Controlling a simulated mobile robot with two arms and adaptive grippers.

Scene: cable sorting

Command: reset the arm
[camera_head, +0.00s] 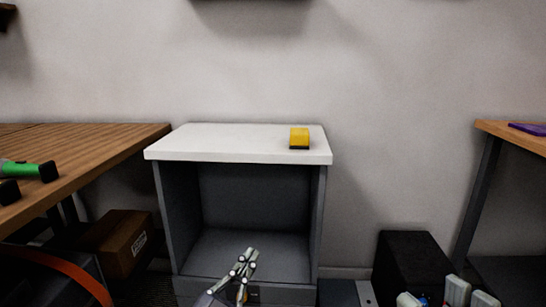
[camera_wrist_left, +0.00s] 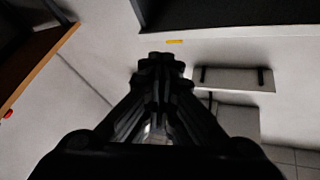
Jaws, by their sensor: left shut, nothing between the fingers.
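My left gripper (camera_head: 247,258) is low in the middle of the head view, in front of the open lower space of a grey cabinet. Its fingers are together with nothing between them. In the left wrist view my left gripper (camera_wrist_left: 160,62) shows as a dark silhouette with its fingertips together. No object touches the fingers in either view. I cannot make out my right gripper in these frames.
A grey cabinet with a white top (camera_head: 220,142) bears a yellow block (camera_head: 299,137). A wooden table (camera_head: 90,150) with a green tool (camera_head: 22,169) stands left, a cardboard box (camera_head: 118,240) below it. A black box (camera_head: 408,262) and another table (camera_head: 515,140) stand right.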

